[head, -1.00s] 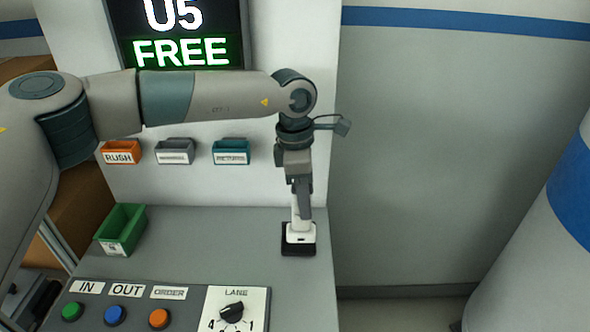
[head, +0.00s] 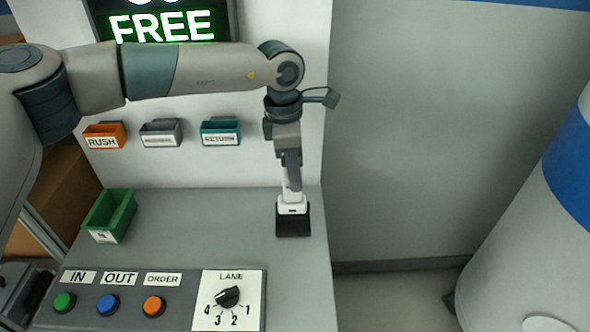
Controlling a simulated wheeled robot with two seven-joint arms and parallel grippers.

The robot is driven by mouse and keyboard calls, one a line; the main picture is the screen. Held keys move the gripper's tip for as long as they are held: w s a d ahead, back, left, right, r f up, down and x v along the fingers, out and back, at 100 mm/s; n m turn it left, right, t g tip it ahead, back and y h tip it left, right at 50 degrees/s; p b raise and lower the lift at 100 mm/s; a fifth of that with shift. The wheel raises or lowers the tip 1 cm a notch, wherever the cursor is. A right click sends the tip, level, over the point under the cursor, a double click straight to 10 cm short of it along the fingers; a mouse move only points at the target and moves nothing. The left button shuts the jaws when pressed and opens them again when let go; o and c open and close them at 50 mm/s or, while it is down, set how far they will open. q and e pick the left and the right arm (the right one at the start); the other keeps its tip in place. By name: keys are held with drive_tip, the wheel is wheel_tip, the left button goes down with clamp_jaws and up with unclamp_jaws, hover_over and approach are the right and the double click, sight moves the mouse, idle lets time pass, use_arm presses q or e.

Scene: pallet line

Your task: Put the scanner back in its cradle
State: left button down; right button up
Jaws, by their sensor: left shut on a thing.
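The white scanner (head: 292,205) is upright at the right side of the grey desk. Its lower end is at the black cradle (head: 293,223), directly over or in it; I cannot tell how deep it sits. My left gripper (head: 291,184) comes down from above and is shut on the scanner's upper part, hiding some of it. My right gripper is not in view.
A green bin (head: 109,216) stands at the desk's left. A control panel with IN, OUT and ORDER buttons and a LANE dial (head: 228,297) lies at the front. RUSH (head: 104,136), grey and RETURN (head: 220,133) trays hang on the wall. The desk (head: 190,225) is clear in the middle.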

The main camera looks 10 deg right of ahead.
sight(295, 196)
use_arm(q)
drive_tip(key=shift+f+b, duration=0.35)
drive_tip(key=shift+f, duration=2.6)
drive_tip(key=shift+f+b, duration=0.5)
drive_tip(key=shift+b, duration=0.05)
drive_tip(key=c, duration=1.5)
unclamp_jaws()
